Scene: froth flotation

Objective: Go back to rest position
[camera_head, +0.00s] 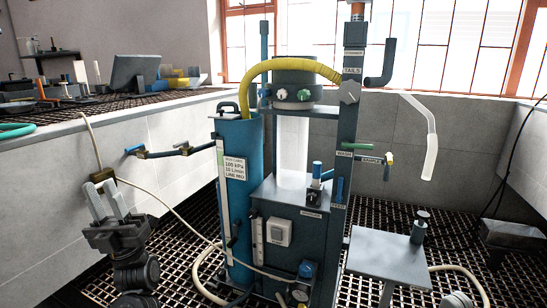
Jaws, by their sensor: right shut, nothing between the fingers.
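My left gripper (104,200) is at the left of the head view with its fingers pointing up. A brass-coloured fitting (103,174) on a cream hose shows just above the fingertips. Whether it touches them is hard to tell. The left hand is in front of the low grey wall, left of the blue cylinder (236,200). My right gripper is not visible. A small rounded grey part at the bottom right edge may belong to my right arm.
The flotation rig, with a dark housing (325,235) and a yellow hose (275,64), stands in the middle. A grey side shelf (388,256) juts out at its right. The cream hose (180,217) runs low from the left hand's area to the rig. Grating (185,265) covers the floor.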

